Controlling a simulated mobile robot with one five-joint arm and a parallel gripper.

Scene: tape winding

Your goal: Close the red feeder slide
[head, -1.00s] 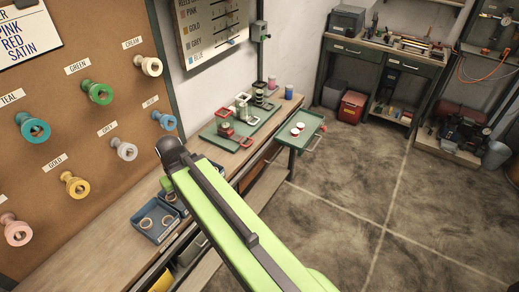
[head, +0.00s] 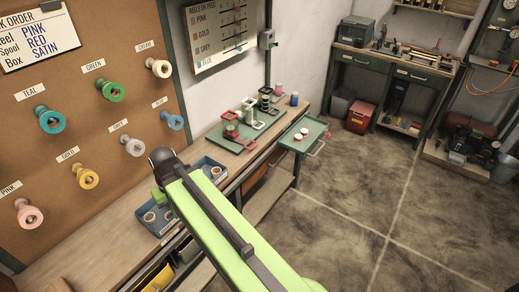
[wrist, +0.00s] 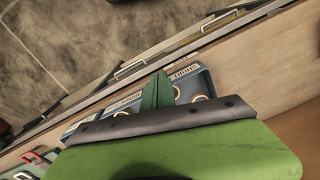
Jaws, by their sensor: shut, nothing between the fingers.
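The red feeder (head: 231,131) stands on a green base on the bench, nearest of a row of feeders in the head view. It has a red frame on top and a red slide handle (head: 249,144) low at its front. How far the slide is out is too small to tell. Red parts (wrist: 48,156) also show at the lower left of the wrist view, partly cut off. My gripper (wrist: 158,92) shows dark green fingers, shut and empty, over the blue trays and apart from the feeder. In the head view my arm hides most of the gripper.
Blue trays (head: 158,233) with tape rings lie on the bench near my arm. A green side shelf (head: 318,128) with small reels juts out past the feeders. A pegboard (head: 110,150) with coloured spools rises at the left. The floor at right is clear.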

